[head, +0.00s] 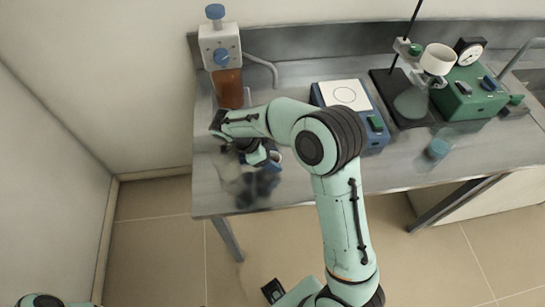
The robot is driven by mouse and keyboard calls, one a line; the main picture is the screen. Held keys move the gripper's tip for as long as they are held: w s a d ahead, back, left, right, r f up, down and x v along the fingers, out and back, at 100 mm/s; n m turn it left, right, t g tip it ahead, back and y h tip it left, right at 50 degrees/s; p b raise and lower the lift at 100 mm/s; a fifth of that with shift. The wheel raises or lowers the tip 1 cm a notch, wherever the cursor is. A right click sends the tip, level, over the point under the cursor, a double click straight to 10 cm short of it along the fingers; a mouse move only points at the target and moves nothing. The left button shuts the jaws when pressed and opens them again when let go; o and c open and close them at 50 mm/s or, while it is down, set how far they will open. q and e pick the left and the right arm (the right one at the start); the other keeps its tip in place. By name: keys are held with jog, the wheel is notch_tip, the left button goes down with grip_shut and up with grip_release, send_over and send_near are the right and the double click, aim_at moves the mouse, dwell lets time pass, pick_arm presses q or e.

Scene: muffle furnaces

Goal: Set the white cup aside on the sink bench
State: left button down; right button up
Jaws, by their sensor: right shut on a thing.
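My right arm reaches over the left part of the steel sink bench (310,190). Its gripper (266,164) is low over the bench near the left front, shut on a small pale thing (278,156) that looks like the white cup. Only a bit of its rim shows; the gripper and wrist hide the rest. Whether it touches the bench I cannot tell. My left gripper is out of view; only a piece of the left arm shows at the bottom left.
A dispenser with an amber bottle (229,88) stands behind the gripper. A blue plate device (372,112), a stand with a flask (411,103) and white bowl-shaped vessel (438,59), a green device (468,97) and a small beaker (438,149) stand to the right.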

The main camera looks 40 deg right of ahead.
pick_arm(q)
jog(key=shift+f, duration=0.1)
pick_arm(e)
jog(key=shift+f, duration=0.2)
jog(key=o, duration=1)
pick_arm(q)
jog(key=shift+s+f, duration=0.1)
pick_arm(e)
jog(key=shift+r, duration=0.1)
jog(key=shift+r, duration=0.2)
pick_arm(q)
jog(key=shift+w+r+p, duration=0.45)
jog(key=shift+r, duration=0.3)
pick_arm(e)
jog(key=v, duration=1.2)
jog(key=shift+f, duration=0.1)
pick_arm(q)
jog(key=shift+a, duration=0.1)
pick_arm(e)
jog(key=shift+a, duration=0.1)
